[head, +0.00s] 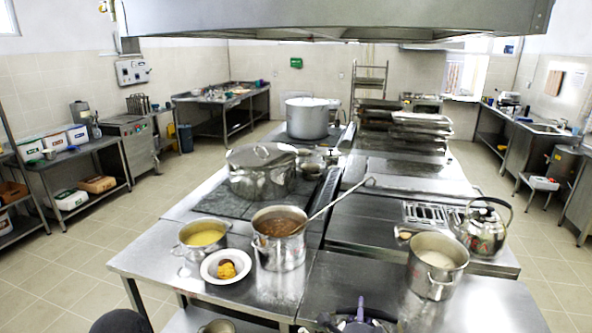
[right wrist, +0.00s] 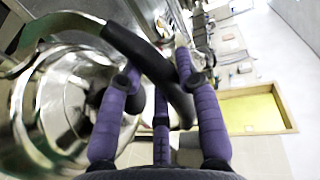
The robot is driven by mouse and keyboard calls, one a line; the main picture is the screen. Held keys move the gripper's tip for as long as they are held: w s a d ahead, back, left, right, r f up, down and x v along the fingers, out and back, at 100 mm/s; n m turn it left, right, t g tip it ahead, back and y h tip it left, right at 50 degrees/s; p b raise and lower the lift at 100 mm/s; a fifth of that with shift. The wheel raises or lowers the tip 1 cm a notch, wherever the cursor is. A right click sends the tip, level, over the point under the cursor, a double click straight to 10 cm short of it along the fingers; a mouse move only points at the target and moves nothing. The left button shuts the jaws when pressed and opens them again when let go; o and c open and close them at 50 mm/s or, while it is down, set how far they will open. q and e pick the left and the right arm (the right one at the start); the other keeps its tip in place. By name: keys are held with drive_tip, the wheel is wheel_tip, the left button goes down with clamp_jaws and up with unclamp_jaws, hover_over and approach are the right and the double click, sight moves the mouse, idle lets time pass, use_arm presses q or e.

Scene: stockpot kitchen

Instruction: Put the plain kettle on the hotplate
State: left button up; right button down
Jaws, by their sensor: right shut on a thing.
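My right gripper (head: 360,318), with purple fingers, is at the bottom edge of the head view, over the near counter. In the right wrist view its fingers (right wrist: 165,95) are closed around the black handle (right wrist: 135,50) of a shiny steel kettle (right wrist: 65,110), whose body fills the left side. In the head view that kettle's body is hidden below the frame. Another kettle (head: 480,230), with reddish decoration, stands on the right counter. A dark hotplate surface (head: 218,204) lies on the left counter, with a large lidded pot (head: 262,172) on it. My left gripper is not in view.
A pot of brown stew (head: 280,252) with a ladle, a yellow soup pot (head: 200,250) and a plate of food (head: 213,277) crowd the near left counter. An open pot (head: 436,280) stands at right. Bare steel shows between them. A hood (head: 330,18) hangs above.

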drive_tip(key=shift+d, duration=0.15)
drive_tip(key=shift+w+d+f, duration=0.15)
drive_tip(key=shift+w+f, duration=0.05)
drive_tip(key=shift+f, duration=0.25)
drive_tip(key=shift+w+d+f, duration=0.1)
drive_tip(key=shift+w+f, duration=0.05)
drive_tip(key=shift+f, duration=0.25)
drive_tip(key=shift+d+f+b, duration=0.1)
drive_tip(key=shift+f+b, duration=0.2)
drive_tip(key=shift+f, duration=0.05)
drive_tip(key=s+f+n+y+b, duration=0.1)
drive_tip(key=f, duration=0.3)
drive_tip(key=s+d+f+y+b, duration=0.1)
drive_tip(key=f, duration=0.4)
drive_tip(key=s+f+n+y+b, duration=0.1)
drive_tip(key=f, duration=0.3)
drive_tip(key=shift+d+f+n+y, duration=0.15)
drive_tip(key=shift+d+n+y, duration=0.05)
drive_tip(key=shift+n+y, duration=0.1)
drive_tip(key=shift+s+f+t, duration=0.3)
drive_tip(key=shift+s+f, duration=0.05)
drive_tip(key=shift+f, duration=0.25)
drive_tip(key=s+f, duration=0.4)
drive_tip(key=f, duration=0.1)
drive_tip(key=shift+s+f, duration=0.2)
